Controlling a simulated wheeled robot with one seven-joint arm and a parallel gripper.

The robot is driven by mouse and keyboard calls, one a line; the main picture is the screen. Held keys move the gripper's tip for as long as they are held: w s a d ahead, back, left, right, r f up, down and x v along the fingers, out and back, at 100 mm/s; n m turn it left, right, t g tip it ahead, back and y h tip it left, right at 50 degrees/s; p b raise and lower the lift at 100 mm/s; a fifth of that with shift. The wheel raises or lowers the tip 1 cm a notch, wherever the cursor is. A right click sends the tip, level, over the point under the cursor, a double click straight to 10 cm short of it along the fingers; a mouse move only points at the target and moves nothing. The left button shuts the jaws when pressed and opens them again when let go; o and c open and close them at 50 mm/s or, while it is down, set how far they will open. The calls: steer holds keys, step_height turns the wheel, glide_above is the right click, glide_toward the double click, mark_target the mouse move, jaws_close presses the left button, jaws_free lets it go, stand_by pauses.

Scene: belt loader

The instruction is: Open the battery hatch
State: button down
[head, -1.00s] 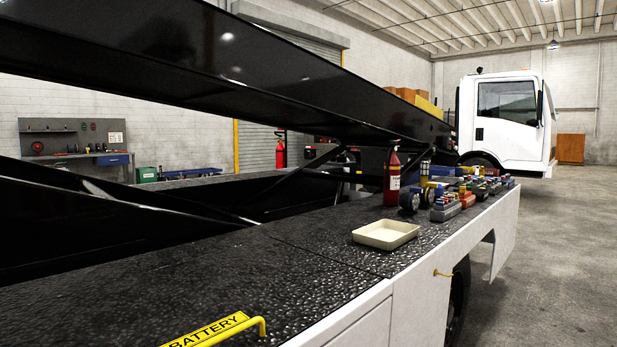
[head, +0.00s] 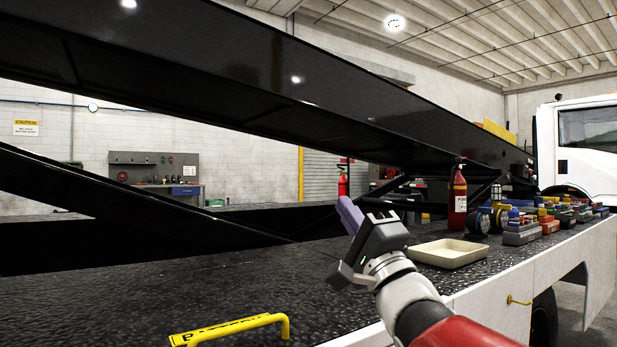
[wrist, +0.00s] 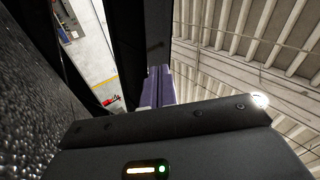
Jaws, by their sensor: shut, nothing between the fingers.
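The battery hatch lies in the dark textured deck, marked by a yellow BATTERY label plate (head: 205,334) and a yellow bar handle (head: 262,320) at the lower left of the head view. The hatch looks closed and flush with the deck; its seams are hard to make out. My gripper (head: 345,212) is above the deck, up and right of the handle and apart from it, with purple fingers pointing up and left. The fingers are together and empty. In the wrist view the purple fingers (wrist: 158,88) also show together; the handle is not in that view.
A cream tray (head: 450,254) sits on the deck right of my arm. Beyond it are a red fire extinguisher (head: 457,200) and several colourful parts (head: 545,222). A black sloping conveyor beam (head: 250,95) hangs over the deck. Deck around the handle is clear.

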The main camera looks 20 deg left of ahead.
steer(key=w+a+r+y+p, duration=0.1)
steer(key=w+a+r, duration=0.1)
steer(key=a+r, duration=0.2)
steer(key=w+a+r+g+y+p, duration=0.1)
steer(key=w+a+r+p, duration=0.1)
steer(key=a+r, duration=0.3)
steer(key=shift+w+a+r+n+y, duration=0.3)
steer(key=shift+w+r, duration=0.3)
steer(key=shift+w, duration=0.2)
steer(key=shift+d, duration=0.1)
stand_by(1.0)
